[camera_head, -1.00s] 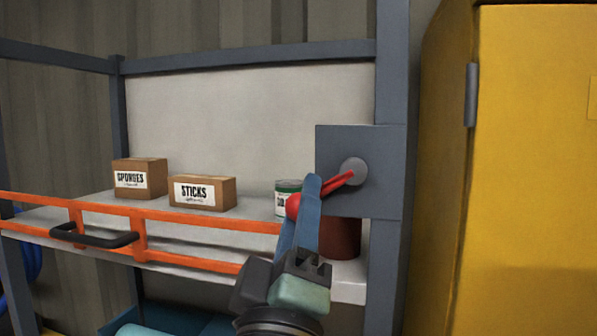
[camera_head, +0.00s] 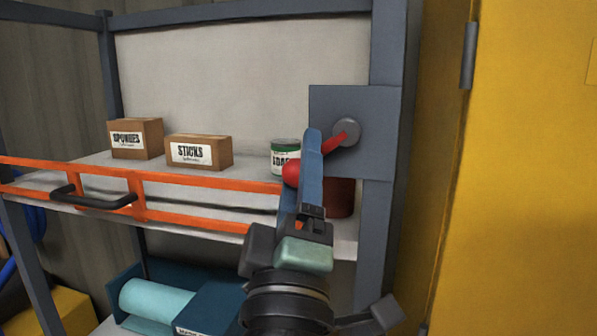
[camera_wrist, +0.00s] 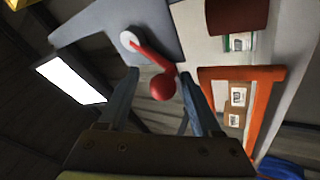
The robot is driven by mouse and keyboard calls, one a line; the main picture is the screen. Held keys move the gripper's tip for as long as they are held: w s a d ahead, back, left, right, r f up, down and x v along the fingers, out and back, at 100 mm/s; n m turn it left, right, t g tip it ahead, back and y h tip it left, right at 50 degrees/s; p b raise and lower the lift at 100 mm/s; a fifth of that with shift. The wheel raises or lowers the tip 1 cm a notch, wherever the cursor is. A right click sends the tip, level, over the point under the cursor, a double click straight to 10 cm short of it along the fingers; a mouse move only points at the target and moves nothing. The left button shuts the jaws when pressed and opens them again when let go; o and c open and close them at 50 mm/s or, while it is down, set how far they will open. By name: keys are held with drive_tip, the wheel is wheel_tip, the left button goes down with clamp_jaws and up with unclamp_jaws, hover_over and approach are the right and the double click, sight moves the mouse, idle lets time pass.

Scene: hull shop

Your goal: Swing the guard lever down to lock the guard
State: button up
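The guard lever (camera_head: 334,143) is a red bar with a ball knob (camera_head: 290,173). It runs from a round grey hub (camera_head: 347,132) on a grey plate down to the left. My gripper (camera_head: 312,140) reaches up from below, its blue fingers across the lever near the knob. In the wrist view, the knob (camera_wrist: 162,88) sits between the two spread fingers (camera_wrist: 159,76), with a gap on the left finger's side; contact with the right finger is unclear. The guard (camera_head: 140,205) is an orange rail with a black handle across the shelf front.
On the shelf stand a SPONGES box (camera_head: 136,138), a STICKS box (camera_head: 199,152), a green-white can (camera_head: 284,157) and a dark red container (camera_head: 341,198) below the plate. A yellow cabinet (camera_head: 520,180) stands close on the right. A teal roll (camera_head: 155,300) lies lower down.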

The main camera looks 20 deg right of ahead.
drive_tip(key=shift+f, duration=0.1)
drive_tip(key=shift+a+f, duration=0.1)
drive_tip(key=shift+f, duration=0.05)
drive_tip(key=p+v, duration=0.3)
drive_tip(key=v, duration=0.9)
drive_tip(key=shift+s+p, duration=0.35)
drive_tip(key=shift+a, duration=0.1)
